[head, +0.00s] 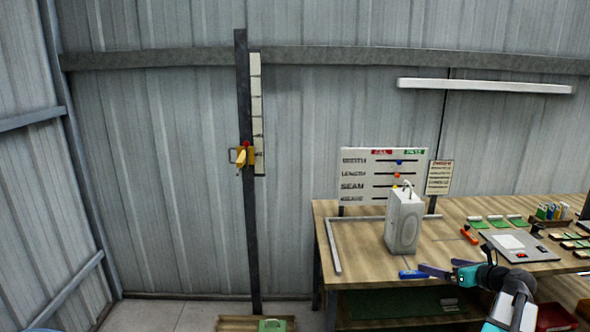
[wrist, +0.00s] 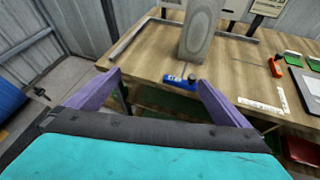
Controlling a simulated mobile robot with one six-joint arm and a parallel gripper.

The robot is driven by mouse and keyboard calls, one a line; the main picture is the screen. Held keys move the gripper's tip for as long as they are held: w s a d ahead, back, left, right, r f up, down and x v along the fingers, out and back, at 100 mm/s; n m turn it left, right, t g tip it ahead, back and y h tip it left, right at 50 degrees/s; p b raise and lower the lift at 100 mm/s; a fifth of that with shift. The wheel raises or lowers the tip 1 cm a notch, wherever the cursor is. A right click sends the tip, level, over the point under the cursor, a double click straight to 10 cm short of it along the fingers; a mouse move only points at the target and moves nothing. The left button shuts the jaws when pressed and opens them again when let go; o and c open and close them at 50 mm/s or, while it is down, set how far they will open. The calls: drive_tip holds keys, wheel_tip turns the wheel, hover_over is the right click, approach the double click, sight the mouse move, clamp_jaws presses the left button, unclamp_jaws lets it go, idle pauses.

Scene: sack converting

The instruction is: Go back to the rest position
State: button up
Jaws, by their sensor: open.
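My gripper (head: 437,266) is open at the front edge of the wooden workbench (head: 450,240), with its two purple fingers spread apart. In the wrist view my gripper (wrist: 159,80) shows nothing held between the fingers. A blue-handled object (head: 412,274) lies at the bench's front edge, just left of the fingers. In the wrist view this blue object (wrist: 180,82) appears beyond the gap, near the right fingertip; I cannot tell how far below it is. No marker for a rest position shows.
A grey-white box-shaped thing (head: 404,222) stands on the bench behind my gripper. A metal angle frame (head: 334,246) lies to its left. A grey board (head: 518,246), orange tool (head: 468,235) and several small items lie right.

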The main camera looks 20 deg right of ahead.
drive_tip(key=w+a+f+n+g+y+b, duration=0.15)
drive_tip(key=w+a+f, duration=0.35)
drive_tip(key=a+f, duration=0.55)
drive_tip(key=w+a+f+n+g+y, duration=0.25)
drive_tip(key=w+a+f, duration=0.4)
drive_tip(key=a, duration=0.65)
drive_tip(key=s+a+f+n+g+y+b, duration=0.1)
drive_tip(key=s+a+f+n+g, duration=0.15)
drive_tip(key=a+f, duration=0.7)
drive_tip(key=s+a+f+n+g+y+b, duration=0.1)
drive_tip(key=s+a+f+n+g+y, duration=0.15)
drive_tip(key=a+f, duration=0.75)
drive_tip(key=s+a+f+n+g+h+b, duration=0.15)
drive_tip(key=s+a+f+n+g, duration=0.35)
drive_tip(key=s+a+f+n, duration=0.7)
drive_tip(key=s+a+f+n+g+h, duration=0.1)
drive_tip(key=s+a+f+n+g, duration=0.15)
drive_tip(key=s, duration=0.45)
drive_tip(key=s+a+f+n+g+h, duration=0.1)
drive_tip(key=s+a+f+n+h, duration=0.1)
drive_tip(key=s+f, duration=0.35)
drive_tip(key=s+d+r+n+g+h, duration=0.1)
drive_tip(key=s+d+n+h, duration=0.2)
drive_tip(key=n, duration=0.9)
drive_tip(key=s+d, duration=0.3)
drive_tip(key=s, duration=0.1)
drive_tip(key=shift+s+r, duration=0.15)
drive_tip(key=shift+r, duration=0.05)
